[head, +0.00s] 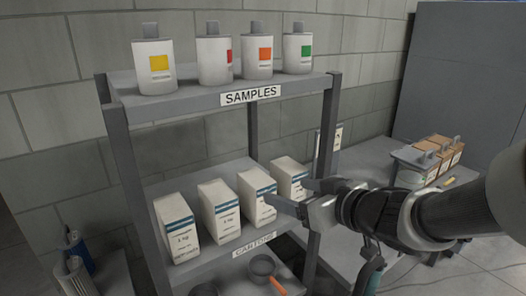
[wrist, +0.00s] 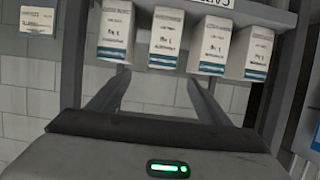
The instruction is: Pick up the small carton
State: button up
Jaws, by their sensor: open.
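Several white cartons with blue bands stand upright in a row on the middle shelf (head: 205,262), labelled CARTONS. They look alike, so I cannot tell which is the small carton. In the head view they run from the left carton (head: 177,230) past another (head: 219,212) and the third carton (head: 257,199) to the right one (head: 288,178), partly hidden by its neighbour. My gripper (head: 289,191) is open and empty, at the right end of the row. The wrist view shows the row upside down; its second carton (wrist: 166,40) is beyond the gap between my fingers (wrist: 159,76).
Shelf posts (head: 325,165) rise close to my gripper. An upper shelf (head: 180,108) labelled SAMPLES holds several bottles. A pan (head: 262,268) with an orange handle sits below. A side table (head: 375,168) holds boxes and bottles at the right.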

aim_at(268, 186)
jog(key=b+x, duration=0.2)
jog(key=x, duration=0.7)
jog(key=shift+f, duration=0.1)
jog(key=shift+a+r+b+x, duration=0.1)
jog(key=shift+b+x, duration=0.05)
jog(key=shift+x, duration=1.4)
jog(key=shift+a+r+b+x, duration=0.1)
jog(key=shift+a+b+x, duration=0.05)
jog(key=shift+x, duration=1.4)
jog(key=shift+s, duration=0.1)
jog(key=c, duration=1.8)
jog(key=shift+r, duration=0.2)
grip_shut()
